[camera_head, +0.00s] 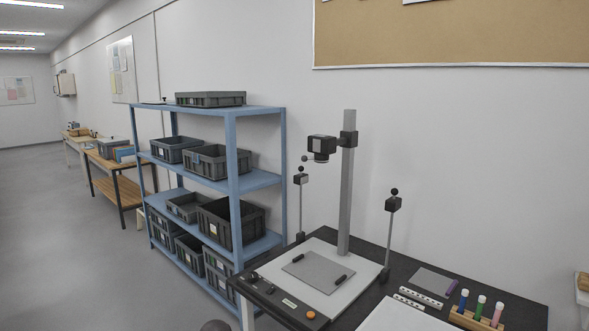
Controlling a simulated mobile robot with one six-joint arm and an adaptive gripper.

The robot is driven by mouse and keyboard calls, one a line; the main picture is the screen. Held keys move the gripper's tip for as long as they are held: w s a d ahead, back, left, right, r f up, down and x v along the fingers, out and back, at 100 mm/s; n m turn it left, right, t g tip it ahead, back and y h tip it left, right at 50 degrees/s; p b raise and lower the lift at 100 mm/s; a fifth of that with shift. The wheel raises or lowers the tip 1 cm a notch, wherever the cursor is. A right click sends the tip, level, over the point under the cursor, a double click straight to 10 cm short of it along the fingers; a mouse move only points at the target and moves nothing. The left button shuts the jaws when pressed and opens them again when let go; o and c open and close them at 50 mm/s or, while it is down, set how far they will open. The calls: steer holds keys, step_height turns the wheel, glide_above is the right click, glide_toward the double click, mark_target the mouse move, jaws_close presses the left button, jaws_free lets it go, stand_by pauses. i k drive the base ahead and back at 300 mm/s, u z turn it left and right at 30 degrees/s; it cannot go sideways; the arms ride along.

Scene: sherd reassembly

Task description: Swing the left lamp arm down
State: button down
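A copy stand with a grey column (348,195) and a dark camera head (321,146) stands on the black bench. The left lamp arm (300,210) is a thin upright rod at the left rear of the white baseboard (267,269). It carries a small dark lamp head (301,180) with a black ball knob on top. The right lamp arm (389,235) also stands nearly upright, with its own dark head (392,205) and ball knob. My gripper is not in view, and nothing is seen touching either lamp arm.
A grey plate (318,267) with two black bars lies on the baseboard. A control strip with an orange button (311,315) runs along the front. Scale bars and a wooden holder (470,320) of coloured vials are at right. A blue shelf (232,180) with grey crates stands left.

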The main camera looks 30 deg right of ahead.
mark_target(299, 179)
steer(key=z, duration=0.2)
steer(key=i, duration=1.3)
steer(key=z, duration=0.55)
